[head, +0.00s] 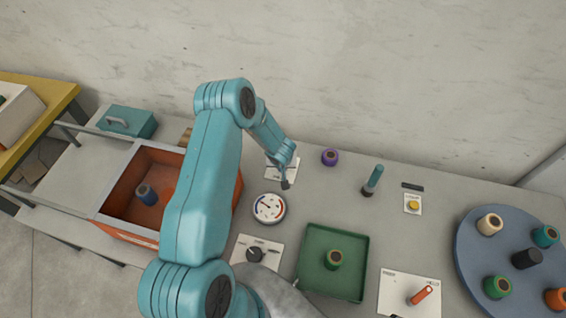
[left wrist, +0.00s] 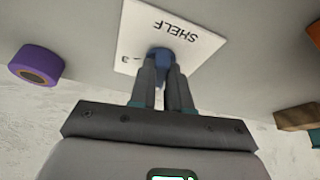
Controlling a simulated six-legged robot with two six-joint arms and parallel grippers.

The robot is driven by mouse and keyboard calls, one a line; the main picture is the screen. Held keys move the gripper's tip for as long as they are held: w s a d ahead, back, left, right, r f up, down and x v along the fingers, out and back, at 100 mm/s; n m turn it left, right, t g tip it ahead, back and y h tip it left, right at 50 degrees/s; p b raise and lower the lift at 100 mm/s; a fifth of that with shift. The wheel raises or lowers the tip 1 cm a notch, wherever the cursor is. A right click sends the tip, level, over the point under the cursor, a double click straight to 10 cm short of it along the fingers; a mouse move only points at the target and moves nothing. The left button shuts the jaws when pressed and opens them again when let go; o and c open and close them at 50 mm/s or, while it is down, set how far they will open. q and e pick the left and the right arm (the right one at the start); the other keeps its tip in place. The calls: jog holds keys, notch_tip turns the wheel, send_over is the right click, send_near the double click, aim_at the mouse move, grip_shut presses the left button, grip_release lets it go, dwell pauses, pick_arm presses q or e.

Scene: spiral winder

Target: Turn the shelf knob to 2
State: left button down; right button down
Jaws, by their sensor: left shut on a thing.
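The shelf knob (left wrist: 160,54) is small and blue, on a white plate (left wrist: 185,22) marked SHELF in the left wrist view. A numeral that looks like 3 shows at the plate's edge; the other marks are hidden behind the fingers. In the head view the plate (head: 273,174) lies near the wall, partly covered by my left arm. My left gripper (left wrist: 163,80) is shut on the knob, and it also shows in the head view (head: 286,184). The knob's pointer direction cannot be told. My right gripper is not in view.
A purple spool (head: 330,157) stands right of the plate. A round gauge (head: 269,208) and another black knob (head: 254,254) are nearer. A green tray (head: 335,287), a teal-handled lever (head: 373,180) and a blue turntable (head: 480,265) with several spools are to the right.

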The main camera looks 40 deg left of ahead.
pick_arm(q)
jog(key=shift+a+m+t+h, duration=0.15)
jog(key=shift+m+t+h, duration=0.2)
jog(key=shift+m, duration=0.75)
jog(key=c, duration=1.1)
grip_release()
jog(key=v, duration=1.6)
jog(key=shift+w+r+p, duration=0.1)
jog(key=shift+r+p, duration=0.1)
jog(key=shift+p, duration=0.1)
jog(key=shift+a+f, duration=0.1)
